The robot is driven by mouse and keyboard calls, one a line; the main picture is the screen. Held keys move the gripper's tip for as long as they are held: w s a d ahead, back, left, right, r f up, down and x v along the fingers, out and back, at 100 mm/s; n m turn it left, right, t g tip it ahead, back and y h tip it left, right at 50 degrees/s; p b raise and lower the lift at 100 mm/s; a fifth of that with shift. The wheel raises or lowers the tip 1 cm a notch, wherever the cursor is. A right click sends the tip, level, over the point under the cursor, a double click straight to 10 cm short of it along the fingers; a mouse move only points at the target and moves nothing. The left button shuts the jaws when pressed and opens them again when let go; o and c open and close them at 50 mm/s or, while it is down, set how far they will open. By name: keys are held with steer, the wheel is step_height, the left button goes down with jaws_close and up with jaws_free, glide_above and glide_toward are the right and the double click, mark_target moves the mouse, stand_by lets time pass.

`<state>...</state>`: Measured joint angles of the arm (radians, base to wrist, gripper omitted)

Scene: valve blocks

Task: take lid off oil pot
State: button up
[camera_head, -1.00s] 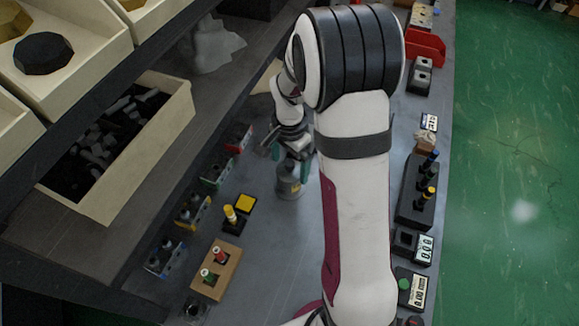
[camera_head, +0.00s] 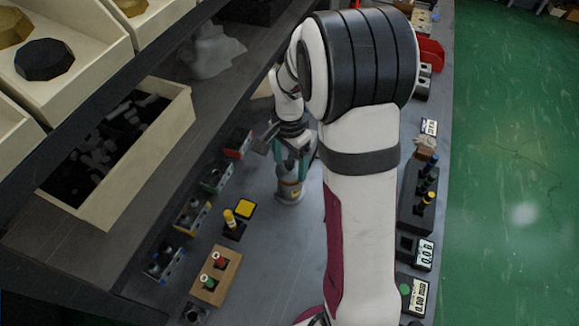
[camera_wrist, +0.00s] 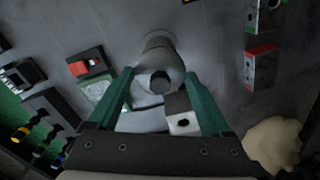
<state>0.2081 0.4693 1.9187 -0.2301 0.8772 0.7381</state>
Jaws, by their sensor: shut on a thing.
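The oil pot (camera_head: 290,195) is a grey round can standing upright on the grey bench, left of my arm in the head view, with a small orange mark. My gripper (camera_head: 291,163) points down at its top, with green fingers. In the wrist view my gripper (camera_wrist: 160,76) has a finger on each side of the grey round lid (camera_wrist: 148,77), which has a dark knob on top. The fingers are shut on the lid. The pot body is mostly hidden beneath it there, and I cannot tell whether the lid is clear of the pot.
A yellow-topped block (camera_head: 244,208) and a wooden block with red and green pieces (camera_head: 217,274) stand front left of the pot. Small coloured fixtures (camera_head: 238,143) line the shelf side. A cream bin (camera_head: 150,165) sits on the shelf.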

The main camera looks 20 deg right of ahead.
step_height(320, 180, up, 2)
steer(key=shift+d, duration=0.1)
steer(key=s+d+r, duration=0.6)
steer(key=s+d, duration=0.2)
steer(key=s+d+f, duration=0.2)
steer(key=s+f, duration=0.2)
steer(key=s, duration=0.8)
steer(key=w+a+f, duration=0.3)
steer(key=a+f, duration=0.1)
steer(key=w+a+f, duration=0.3)
steer(key=w, duration=0.1)
steer(key=shift+w+a+f, duration=0.2)
steer(key=shift+a+f, duration=0.15)
step_height(320, 180, down, 3)
steer(key=shift+a+f, duration=0.1)
steer(key=shift+w+f, duration=0.1)
steer(key=shift+f, duration=0.3)
steer(key=shift+f, duration=0.15)
